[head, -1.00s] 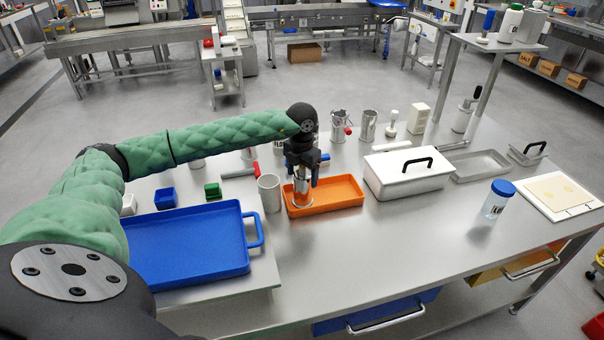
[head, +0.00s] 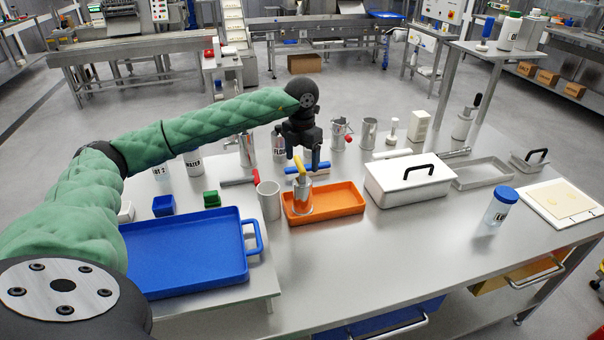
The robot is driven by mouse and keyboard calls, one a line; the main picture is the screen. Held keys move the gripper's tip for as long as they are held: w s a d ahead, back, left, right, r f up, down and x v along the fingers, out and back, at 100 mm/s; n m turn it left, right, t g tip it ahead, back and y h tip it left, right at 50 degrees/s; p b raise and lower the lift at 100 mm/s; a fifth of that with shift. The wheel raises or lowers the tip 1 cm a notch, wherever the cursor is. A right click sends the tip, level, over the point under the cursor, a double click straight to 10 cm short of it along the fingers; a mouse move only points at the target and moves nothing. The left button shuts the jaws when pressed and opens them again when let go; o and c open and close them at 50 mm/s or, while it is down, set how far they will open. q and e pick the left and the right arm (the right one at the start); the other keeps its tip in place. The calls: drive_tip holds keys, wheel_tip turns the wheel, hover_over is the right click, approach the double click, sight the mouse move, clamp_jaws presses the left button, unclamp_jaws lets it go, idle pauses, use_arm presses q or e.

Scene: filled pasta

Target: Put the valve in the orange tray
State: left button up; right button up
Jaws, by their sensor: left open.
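Whether a finger still touches the lever or crosspiece is hard to tell. My right gripper is not in view.
A grey cup (head: 269,200) stands close left of the orange tray, and a blue tray (head: 185,257) lies further left. A white lidded box (head: 408,183) is just to the right. Metal jugs (head: 368,134) stand behind.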

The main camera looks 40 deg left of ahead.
use_arm(q)
drive_tip(key=shift+r, duration=1.8)
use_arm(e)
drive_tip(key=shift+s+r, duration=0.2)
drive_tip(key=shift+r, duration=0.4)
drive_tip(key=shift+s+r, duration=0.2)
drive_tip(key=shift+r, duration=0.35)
use_arm(q)
drive_tip(key=shift+s+f, duration=0.1)
drive_tip(key=shift+f, duration=0.05)
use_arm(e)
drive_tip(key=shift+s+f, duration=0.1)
